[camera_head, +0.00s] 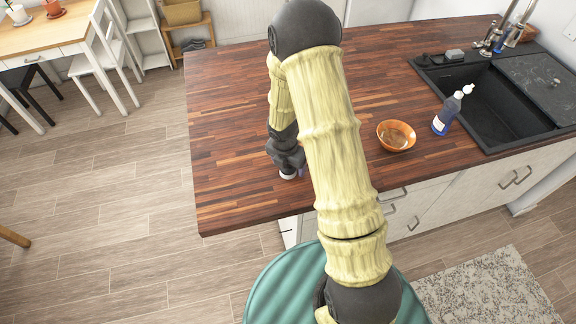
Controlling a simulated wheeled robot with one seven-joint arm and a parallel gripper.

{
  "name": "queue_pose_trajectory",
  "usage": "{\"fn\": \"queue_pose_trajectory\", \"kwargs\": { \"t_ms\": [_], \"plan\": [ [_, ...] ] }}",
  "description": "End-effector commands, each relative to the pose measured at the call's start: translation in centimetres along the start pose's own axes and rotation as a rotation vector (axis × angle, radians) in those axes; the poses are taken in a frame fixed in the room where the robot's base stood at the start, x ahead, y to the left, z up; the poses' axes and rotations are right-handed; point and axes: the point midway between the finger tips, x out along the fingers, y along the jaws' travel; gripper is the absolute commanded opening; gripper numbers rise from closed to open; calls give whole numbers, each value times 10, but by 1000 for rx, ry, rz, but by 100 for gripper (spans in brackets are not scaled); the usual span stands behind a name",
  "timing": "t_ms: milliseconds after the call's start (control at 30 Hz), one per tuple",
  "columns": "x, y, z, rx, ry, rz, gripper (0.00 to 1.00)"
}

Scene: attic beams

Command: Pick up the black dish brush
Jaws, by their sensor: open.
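My gripper (289,174) points down over the wooden countertop (240,110), near its front edge and left of the orange bowl. The dark wrist and the arm cover most of it, and its fingers show only as a small pale tip with a bit of purple. It is open. I cannot make out a black dish brush in this view. It may be hidden under or behind my gripper and arm. Whether anything lies between the fingers is too small to tell.
An orange bowl (396,136) and a bottle with a blue label (447,114) stand right of my arm. Beyond them are a black sink (490,107), a tap (491,38) and a small dark grey block (454,56). The countertop's left part is clear.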

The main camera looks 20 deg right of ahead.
Motion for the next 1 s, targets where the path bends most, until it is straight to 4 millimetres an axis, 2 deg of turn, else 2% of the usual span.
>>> {"fn": "queue_pose_trajectory", "kwargs": {
  "t_ms": [533, 767, 867, 1000],
  "plan": [
    [1, 0, 0, 0, -1, 0, 73],
    [1, 0, 0, 0, -1, 0, 28],
    [1, 0, 0, 0, -1, 0, 20],
    [1, 0, 0, 0, -1, 0, 20]
  ]
}}
